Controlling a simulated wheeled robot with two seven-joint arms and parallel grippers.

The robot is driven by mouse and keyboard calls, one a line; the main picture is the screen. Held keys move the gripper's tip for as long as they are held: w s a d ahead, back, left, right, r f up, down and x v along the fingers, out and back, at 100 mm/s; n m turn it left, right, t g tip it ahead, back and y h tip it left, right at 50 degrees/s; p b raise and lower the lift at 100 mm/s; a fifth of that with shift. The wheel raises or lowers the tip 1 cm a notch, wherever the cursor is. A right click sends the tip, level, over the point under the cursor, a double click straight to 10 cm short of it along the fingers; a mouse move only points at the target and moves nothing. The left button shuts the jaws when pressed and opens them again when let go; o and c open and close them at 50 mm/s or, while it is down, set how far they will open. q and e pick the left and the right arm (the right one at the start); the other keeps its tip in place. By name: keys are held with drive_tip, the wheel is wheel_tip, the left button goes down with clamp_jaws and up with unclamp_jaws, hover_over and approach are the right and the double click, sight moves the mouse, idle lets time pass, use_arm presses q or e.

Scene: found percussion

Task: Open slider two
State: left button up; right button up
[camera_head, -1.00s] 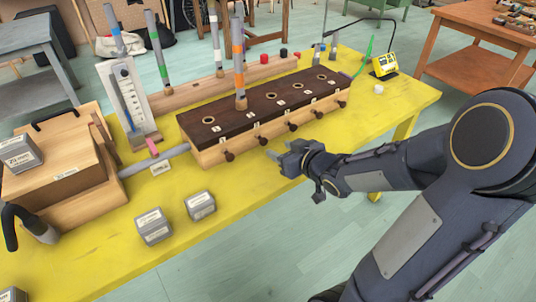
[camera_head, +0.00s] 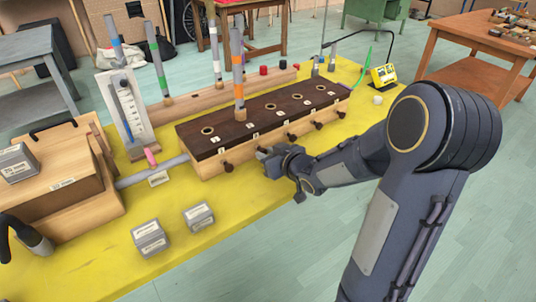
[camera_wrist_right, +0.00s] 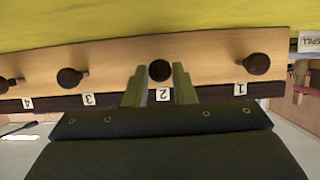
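The wooden slider box (camera_head: 215,165) with a dark top stands on the yellow table, its row of dark knobs along the front. In the right wrist view its front (camera_wrist_right: 210,55) appears upside down with number labels. The knob of slider two (camera_wrist_right: 160,70) sits above label 2, between the two fingers of my right gripper (camera_wrist_right: 158,83). The fingers are apart, one on each side of the knob; contact cannot be told. In the head view my right gripper (camera_head: 268,160) is at the box front and hides that knob. The knob of slider one (camera_wrist_right: 257,64) is beside it. My left gripper is not in view.
A tube with an orange band (camera_head: 238,75) stands upright on the box. Two grey blocks (camera_head: 150,238) (camera_head: 199,216) lie on the table (camera_head: 100,250) in front. A wooden case (camera_head: 60,190) is at left. A yellow device (camera_head: 383,75) stands at the far right.

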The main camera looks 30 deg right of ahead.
clamp_jaws()
drive_tip(key=shift+s+d, duration=0.15)
drive_tip(key=shift+s, duration=1.4)
drive_tip(key=o, duration=0.6)
unclamp_jaws()
drive_tip(key=shift+w, duration=0.1)
drive_tip(key=p+v, duration=0.1)
drive_tip(key=v, duration=0.5)
drive_tip(key=shift+r, duration=0.2)
drive_tip(key=shift+s+r+p, duration=0.15)
drive_tip(key=shift+s+p, duration=0.15)
drive_tip(key=shift+s, duration=0.6)
